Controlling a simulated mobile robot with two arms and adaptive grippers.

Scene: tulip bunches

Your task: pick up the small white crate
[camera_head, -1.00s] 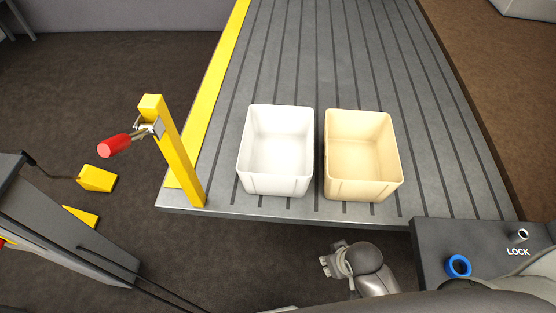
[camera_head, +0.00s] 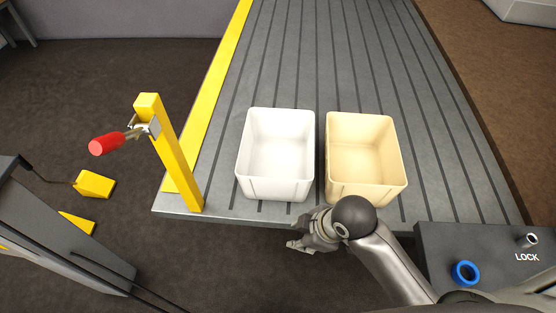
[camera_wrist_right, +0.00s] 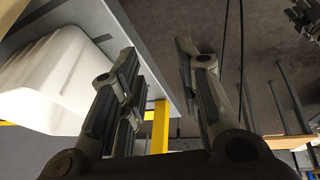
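The small white crate (camera_head: 277,152) stands upright and empty on the grey grooved table, left of a cream crate. My right gripper (camera_head: 293,244) is just in front of the table's near edge, below and apart from the white crate. In the right wrist view the white crate (camera_wrist_right: 58,80) shows at the left, outside the fingers. The right gripper (camera_wrist_right: 158,75) is open there, with nothing between its fingers.
The cream crate (camera_head: 364,155) stands close beside the white one. A yellow post (camera_head: 176,155) with a red-handled clamp (camera_head: 107,143) rises at the table's left near corner. A dark LOCK panel (camera_head: 480,250) with a blue ring is at the right. The table (camera_head: 318,50) behind the crates is clear.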

